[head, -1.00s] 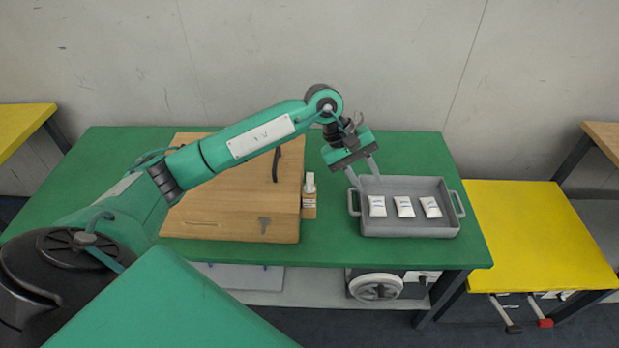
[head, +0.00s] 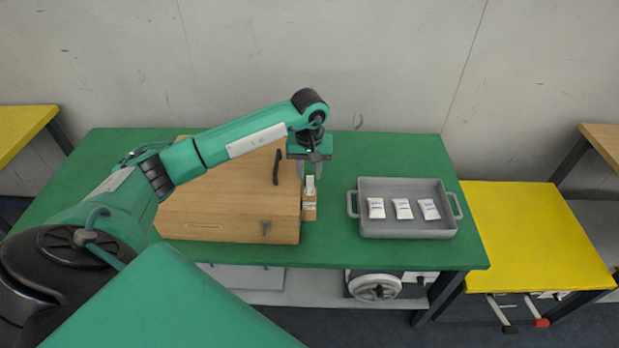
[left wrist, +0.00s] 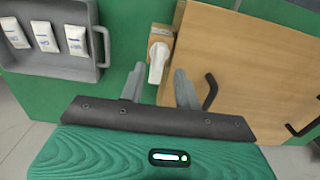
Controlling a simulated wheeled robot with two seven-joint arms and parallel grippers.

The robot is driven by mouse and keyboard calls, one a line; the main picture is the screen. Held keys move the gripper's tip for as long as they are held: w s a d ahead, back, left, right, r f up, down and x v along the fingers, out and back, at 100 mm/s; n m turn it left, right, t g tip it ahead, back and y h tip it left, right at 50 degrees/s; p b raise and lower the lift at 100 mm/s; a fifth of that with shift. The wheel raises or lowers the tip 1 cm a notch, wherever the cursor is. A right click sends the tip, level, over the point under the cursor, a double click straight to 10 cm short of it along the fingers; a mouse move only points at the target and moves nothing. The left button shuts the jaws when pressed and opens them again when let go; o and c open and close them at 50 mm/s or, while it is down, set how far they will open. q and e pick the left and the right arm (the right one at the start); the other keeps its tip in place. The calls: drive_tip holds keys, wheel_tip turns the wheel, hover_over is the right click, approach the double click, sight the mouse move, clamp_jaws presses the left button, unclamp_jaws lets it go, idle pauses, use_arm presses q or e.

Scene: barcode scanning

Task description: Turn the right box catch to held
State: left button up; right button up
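The wooden box (head: 225,205) sits on the green table, its lid side facing up. On its right side is a small wooden block (head: 309,212) with a white catch lever (head: 310,184). In the left wrist view the lever (left wrist: 157,63) sticks out from the block (left wrist: 161,34) beside the box (left wrist: 250,60). My left gripper (head: 311,172) points down over the catch. In the left wrist view its two fingers (left wrist: 160,88) are apart, with the lever's end just beyond the gap between them; contact is not visible. My right gripper is not in view.
A grey tray (head: 408,234) with three white packets stands right of the box, with bare green table between. A yellow table (head: 535,235) stands at the right.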

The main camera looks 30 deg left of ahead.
sight(309, 185)
use_arm(q)
drive_tip(key=shift+f+p, duration=0.4)
drive_tip(key=shift+f, duration=1.9)
clamp_jaws()
